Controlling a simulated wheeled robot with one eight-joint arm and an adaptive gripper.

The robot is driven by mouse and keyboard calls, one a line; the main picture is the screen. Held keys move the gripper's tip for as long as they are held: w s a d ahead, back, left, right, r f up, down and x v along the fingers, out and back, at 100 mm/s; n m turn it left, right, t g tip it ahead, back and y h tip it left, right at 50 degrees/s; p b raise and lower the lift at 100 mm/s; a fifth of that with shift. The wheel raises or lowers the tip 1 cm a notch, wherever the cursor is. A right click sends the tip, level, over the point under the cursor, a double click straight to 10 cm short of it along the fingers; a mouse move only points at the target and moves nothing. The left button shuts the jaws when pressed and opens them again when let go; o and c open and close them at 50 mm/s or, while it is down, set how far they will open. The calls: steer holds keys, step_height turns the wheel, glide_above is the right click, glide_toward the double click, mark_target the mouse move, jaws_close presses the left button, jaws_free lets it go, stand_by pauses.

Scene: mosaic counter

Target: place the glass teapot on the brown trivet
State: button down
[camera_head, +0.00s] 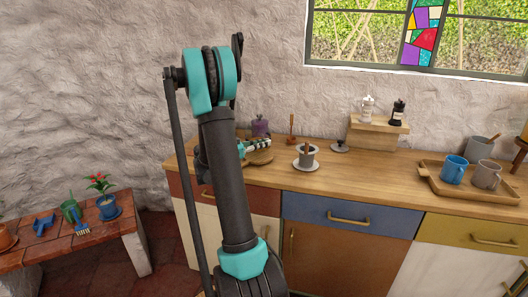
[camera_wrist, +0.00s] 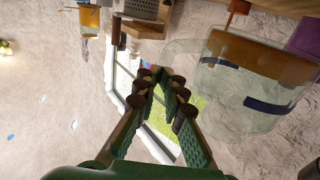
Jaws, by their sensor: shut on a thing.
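The glass teapot (camera_wrist: 250,95) fills the right side of the wrist view, which shows the scene upside down. It is clear, with dark blue bands and a brown-orange layer at its counter-facing end. My gripper (camera_wrist: 168,84) is shut on its handle (camera_wrist: 180,48), though the fingers partly hide the contact. In the head view my gripper (camera_head: 262,144) is at the left of the counter, beyond my arm. The teapot is not clearly visible there. A round brown wooden disc, seemingly the trivet (camera_head: 262,158), lies just below the gripper in that view, partly hidden by my arm.
A tray (camera_head: 460,187) with mugs lies far right.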

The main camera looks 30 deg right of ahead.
mark_target(262, 151)
steer(key=shift+f, duration=1.7)
steer(key=shift+f, duration=0.1)
steer(key=c, duration=1.6)
jaws_free()
steer(key=shift+a, duration=0.1)
steer(key=a, duration=0.4)
steer(key=w+a, duration=0.1)
steer(key=a, duration=0.6)
steer(key=shift+w+a, duration=0.35)
steer(key=shift+w, duration=0.05)
